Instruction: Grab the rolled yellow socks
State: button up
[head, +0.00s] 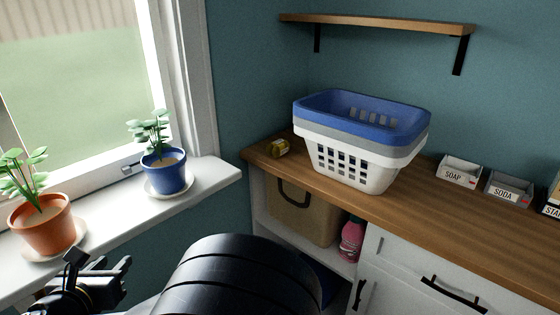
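My gripper (102,272) is at the lower left of the head view, below the window sill and well away from the socks. Its dark fingers stand apart with nothing seen between them.
Stacked blue, grey and white laundry baskets (360,140) stand right of the socks. A soap box (459,171) and a soda box (509,188) stand farther right. A blue pot (163,172) and a terracotta pot (46,224) stand on the sill. A shelf (380,23) hangs above.

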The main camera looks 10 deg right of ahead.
aim_at(278, 148)
jog(key=k+z, duration=0.2)
jog(key=z, duration=0.95)
jog(key=i+j+z, duration=0.1)
jog(key=j, duration=0.25)
jog(key=i+j+z, duration=0.1)
jog(key=i+j, duration=0.15)
jog(key=i+j+z, duration=0.1)
jog(key=j, duration=0.35)
jog(key=i+j+z, duration=0.1)
jog(key=i+j, duration=0.15)
jog(key=j, duration=0.15)
